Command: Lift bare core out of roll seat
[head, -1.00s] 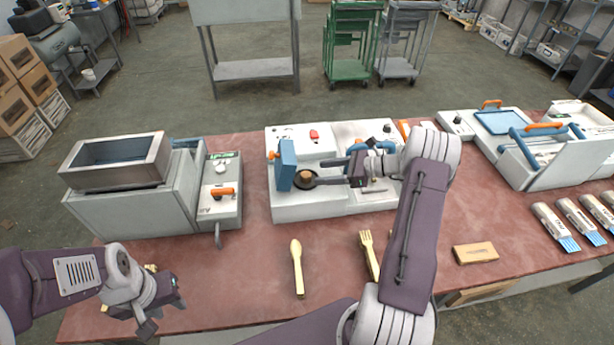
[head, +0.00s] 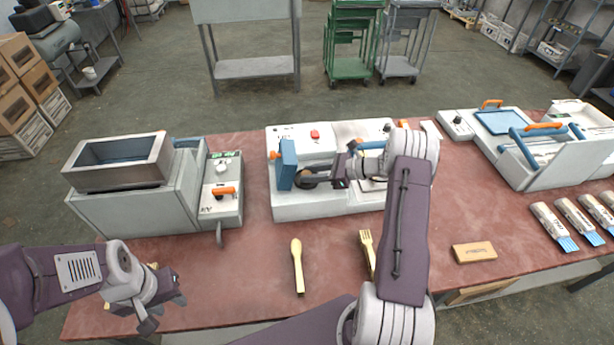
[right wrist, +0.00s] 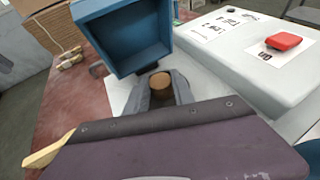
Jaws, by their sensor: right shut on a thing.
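The bare core is a small brown cylinder (right wrist: 160,83) in the right wrist view. It stands upright at the roll seat, beside the blue open-fronted housing (right wrist: 130,38) of the white press (head: 300,207). My right gripper (right wrist: 161,92) is shut on the core, with one grey finger on each side. In the head view the right gripper (head: 312,181) reaches in from the right and mostly covers the core. The seat under the core is largely hidden. My left gripper (head: 165,312) hangs over the table's front left, empty, with its fingers apart.
A grey machine with a hopper (head: 115,165) stands left. A wooden block (head: 474,252) and several packets (head: 553,226) lie right.

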